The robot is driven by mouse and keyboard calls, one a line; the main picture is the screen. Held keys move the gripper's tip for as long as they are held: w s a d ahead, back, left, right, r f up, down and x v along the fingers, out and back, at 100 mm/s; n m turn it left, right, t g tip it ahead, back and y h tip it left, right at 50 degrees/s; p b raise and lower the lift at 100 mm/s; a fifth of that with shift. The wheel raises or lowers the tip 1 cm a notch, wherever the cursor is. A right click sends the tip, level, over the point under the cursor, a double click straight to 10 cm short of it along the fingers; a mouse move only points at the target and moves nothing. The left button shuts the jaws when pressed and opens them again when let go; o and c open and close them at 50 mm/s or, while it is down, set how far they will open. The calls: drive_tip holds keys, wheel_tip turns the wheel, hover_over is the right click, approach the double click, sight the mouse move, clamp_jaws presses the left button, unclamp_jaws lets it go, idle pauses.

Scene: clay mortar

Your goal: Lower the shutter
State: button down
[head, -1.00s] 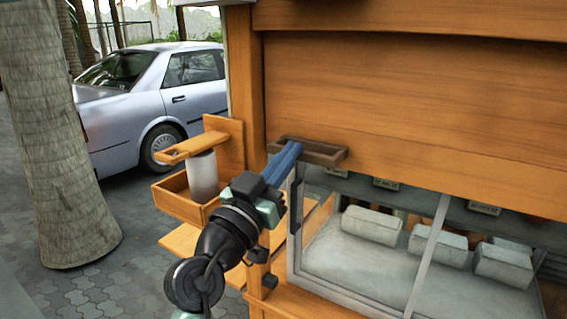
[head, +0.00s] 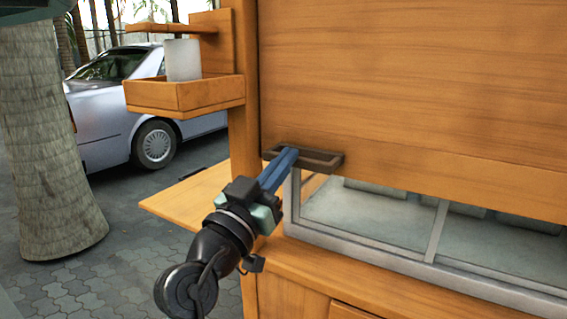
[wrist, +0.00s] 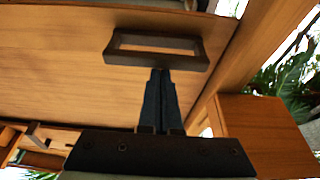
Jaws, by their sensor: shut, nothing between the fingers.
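The wooden shutter (head: 400,95) covers most of the stall front in the head view and hangs partway down over the glass case. Its dark handle (head: 322,160) sticks out near the lower left corner of the shutter. My gripper (head: 289,156) is shut and empty, with its blue fingertips at the left part of the handle. In the wrist view the handle (wrist: 156,48) is a dark rectangular frame on the shutter, and my shut fingers (wrist: 160,78) end at its edge. Whether they touch it I cannot tell for certain.
The glass case (head: 370,215) shows below the shutter's lower edge. A wooden box (head: 185,96) with a white cylinder (head: 183,59) is mounted left of the post. A low wooden shelf (head: 190,192) juts out left. A tree trunk (head: 45,150) and a silver car (head: 110,110) stand farther left.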

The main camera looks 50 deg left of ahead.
wheel_tip(320, 180, down, 22)
drive_tip(key=b, duration=1.9)
drive_tip(key=shift+w+r, duration=0.15)
drive_tip(key=shift+r, duration=0.05)
